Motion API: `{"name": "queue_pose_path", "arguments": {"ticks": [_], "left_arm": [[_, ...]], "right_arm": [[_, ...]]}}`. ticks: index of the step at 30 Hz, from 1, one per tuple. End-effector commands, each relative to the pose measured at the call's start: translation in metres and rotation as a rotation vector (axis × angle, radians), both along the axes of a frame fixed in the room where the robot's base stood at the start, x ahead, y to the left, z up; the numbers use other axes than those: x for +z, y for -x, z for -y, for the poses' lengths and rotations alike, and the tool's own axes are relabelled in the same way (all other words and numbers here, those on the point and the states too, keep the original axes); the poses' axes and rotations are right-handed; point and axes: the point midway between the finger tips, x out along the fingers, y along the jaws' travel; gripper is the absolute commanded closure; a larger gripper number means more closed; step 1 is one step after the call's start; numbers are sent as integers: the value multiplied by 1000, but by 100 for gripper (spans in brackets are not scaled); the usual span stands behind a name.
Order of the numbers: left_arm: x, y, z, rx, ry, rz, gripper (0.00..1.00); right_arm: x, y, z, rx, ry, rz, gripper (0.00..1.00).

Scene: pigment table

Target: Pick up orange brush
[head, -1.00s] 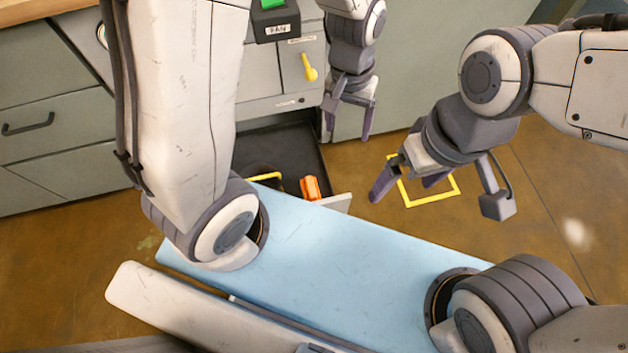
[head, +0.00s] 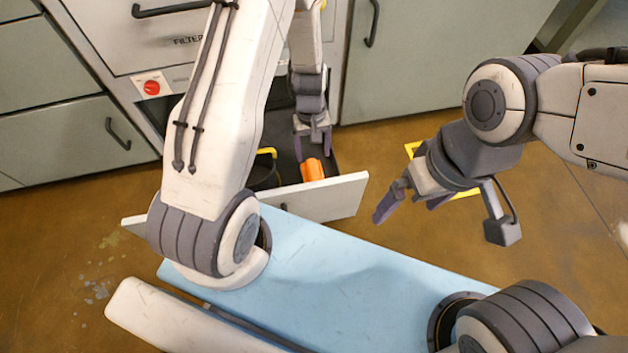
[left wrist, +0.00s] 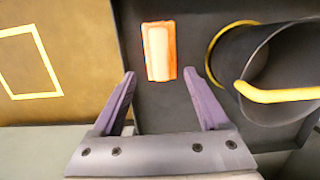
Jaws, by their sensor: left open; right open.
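The orange brush (head: 313,170) lies in an open drawer (head: 340,196). In the left wrist view the orange brush (left wrist: 160,52) has a pale strip along its middle and lies on the dark drawer floor. My left gripper (head: 312,152) is open and empty, just behind the brush in the head view. In the left wrist view my left gripper (left wrist: 158,73) points at the brush, which shows beyond the gap between the fingertips, not between them. The height left between them is hard to tell. My right gripper (head: 406,208) is open and empty, right of the drawer.
A dark round container (left wrist: 262,75) with a yellow handle stands beside the brush in the drawer. The drawer's white front panel is close by. A yellow square outline (left wrist: 28,62) marks the floor right of the drawer. Grey cabinets (head: 425,70) stand behind.

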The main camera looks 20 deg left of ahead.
Motion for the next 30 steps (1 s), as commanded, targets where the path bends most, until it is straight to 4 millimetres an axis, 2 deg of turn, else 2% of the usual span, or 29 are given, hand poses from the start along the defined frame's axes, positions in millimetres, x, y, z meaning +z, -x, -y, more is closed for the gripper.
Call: {"name": "queue_pose_path", "arguments": {"ticks": [1,4,11,21,30], "left_arm": [[-14,2,1,-2,0,-3,22],[-30,3,2,-2,1,-2,22],[-42,5,4,-3,0,-1,22],[-83,12,7,-3,0,-1,22],[-85,12,7,-3,0,-1,22]], "right_arm": [[-11,0,0,0,0,0,0],[-21,0,0,0,0,0,0],[-30,0,0,0,0,0,0],[-71,0,0,0,0,0,0],[-72,0,0,0,0,0,0]]}}
